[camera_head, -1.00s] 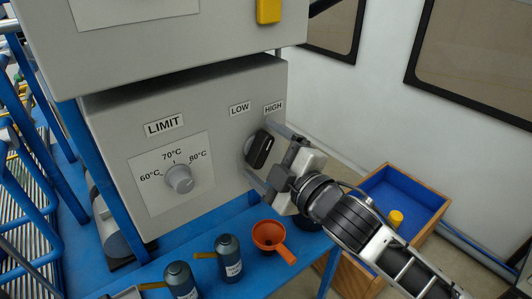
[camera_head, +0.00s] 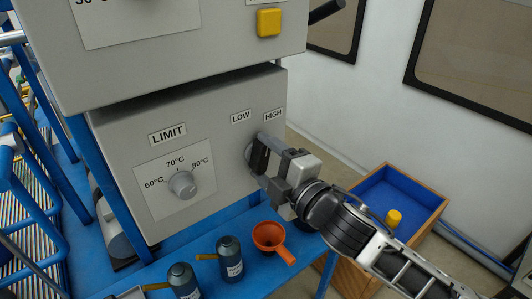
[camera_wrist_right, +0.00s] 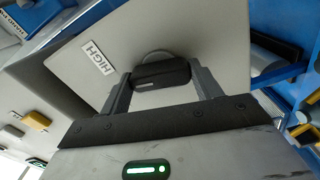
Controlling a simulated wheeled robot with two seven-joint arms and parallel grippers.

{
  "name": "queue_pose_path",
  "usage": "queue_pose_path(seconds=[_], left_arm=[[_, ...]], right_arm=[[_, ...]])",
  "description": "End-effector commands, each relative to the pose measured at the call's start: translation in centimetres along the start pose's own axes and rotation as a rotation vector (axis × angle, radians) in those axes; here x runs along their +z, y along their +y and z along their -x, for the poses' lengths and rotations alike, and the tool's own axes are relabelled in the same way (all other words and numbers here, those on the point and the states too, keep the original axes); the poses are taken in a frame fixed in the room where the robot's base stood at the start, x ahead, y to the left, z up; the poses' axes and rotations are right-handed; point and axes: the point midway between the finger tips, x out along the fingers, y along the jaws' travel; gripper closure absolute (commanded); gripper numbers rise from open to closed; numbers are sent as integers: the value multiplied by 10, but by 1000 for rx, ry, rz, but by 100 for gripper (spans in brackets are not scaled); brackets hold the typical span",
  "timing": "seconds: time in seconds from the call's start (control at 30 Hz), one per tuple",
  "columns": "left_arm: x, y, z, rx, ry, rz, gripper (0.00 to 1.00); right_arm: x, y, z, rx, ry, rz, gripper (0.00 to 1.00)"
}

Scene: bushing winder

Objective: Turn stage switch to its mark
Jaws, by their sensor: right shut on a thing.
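The stage switch (camera_head: 257,156) is a black bar-shaped knob on a round base, on the front of the grey box below the LOW label (camera_head: 241,117) and HIGH label (camera_head: 273,115). My right gripper (camera_head: 266,160) is at the switch, with one finger on each side of it. In the right wrist view the black knob (camera_wrist_right: 162,73) sits between the two fingers, and the HIGH label (camera_wrist_right: 95,57) is to its left. The fingers partly hide the knob in the head view, so I cannot tell exactly which mark it points to. My left gripper is not in view.
A LIMIT dial (camera_head: 182,185) sits on the same panel, left of the switch. An orange funnel (camera_head: 268,236) and two dark bottles (camera_head: 230,259) stand on the blue bench below. A blue-lined wooden crate (camera_head: 400,187) holding a yellow piece stands right, behind my arm.

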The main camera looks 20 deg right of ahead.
Motion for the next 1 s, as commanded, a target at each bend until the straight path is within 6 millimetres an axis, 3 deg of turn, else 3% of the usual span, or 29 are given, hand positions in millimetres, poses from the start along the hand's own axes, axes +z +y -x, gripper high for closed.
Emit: queue_pose_path(seconds=[0.6,1.0], left_arm=[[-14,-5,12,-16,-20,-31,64],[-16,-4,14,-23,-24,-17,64]], right_arm=[[0,1,0,-3,1,551,59],[0,0,0,-2,0,734,59]])
